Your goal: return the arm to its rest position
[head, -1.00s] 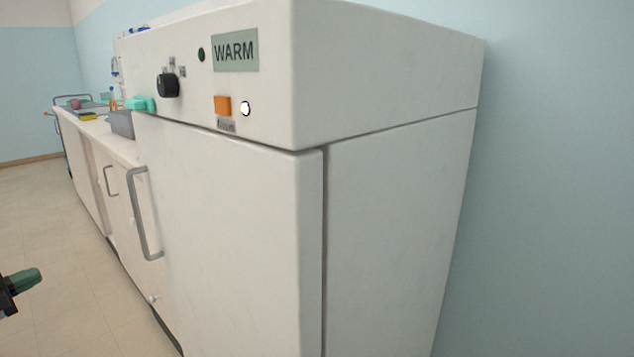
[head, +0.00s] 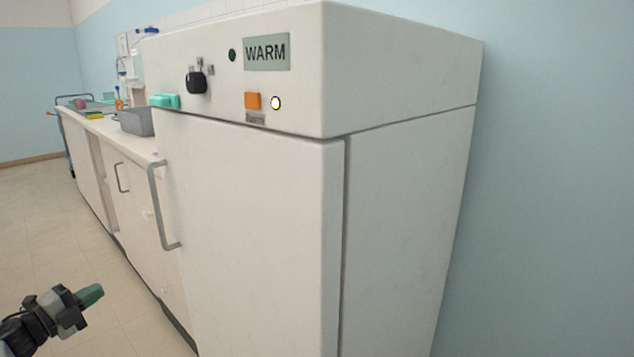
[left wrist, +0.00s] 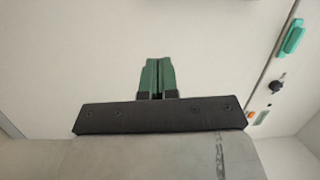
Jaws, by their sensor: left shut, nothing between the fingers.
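My left gripper (head: 90,294) is at the lower left of the head view, above the floor and in front of the cabinet row. Its green fingers are shut with nothing between them. They also show closed together in the left wrist view (left wrist: 157,75). The gripper is clear of the white warming cabinet (head: 250,230), to the left of its door handle (head: 162,206). The right gripper is in neither view.
The warming cabinet bears a WARM display (head: 267,52), a black knob (head: 196,82) and an orange switch (head: 252,101). Its door looks closed. A counter (head: 100,125) with a grey bin (head: 137,121) runs behind it. Free floor (head: 40,220) lies at the left.

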